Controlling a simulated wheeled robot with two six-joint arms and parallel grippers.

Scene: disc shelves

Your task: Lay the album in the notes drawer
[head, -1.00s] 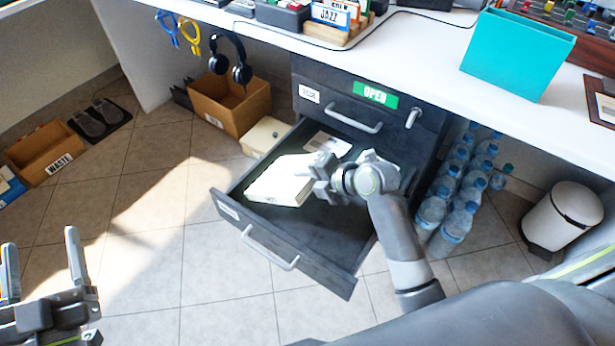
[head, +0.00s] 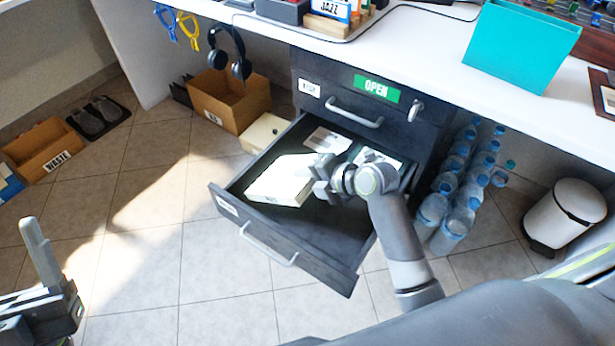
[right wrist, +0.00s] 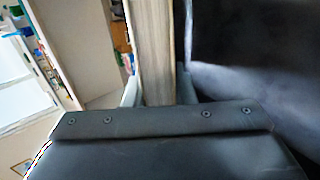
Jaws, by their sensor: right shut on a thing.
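My right gripper (head: 322,180) is shut on the album's right edge. In the right wrist view the album (right wrist: 152,50) shows edge-on between the two fingers, with the dark drawer beside it. I cannot tell whether the album touches the drawer floor. The drawer's front label (head: 228,207) is too small to read. My left gripper (head: 45,270) is at the lower left over the floor, partly cut off; one finger shows clearly.
Flat papers (head: 328,140) lie at the back of the drawer. Above is a shut drawer with a green OPEN sign (head: 377,88). A cardboard box (head: 228,103) stands left, water bottles (head: 455,215) and a white bin (head: 565,215) right. The drawer's front right is bare.

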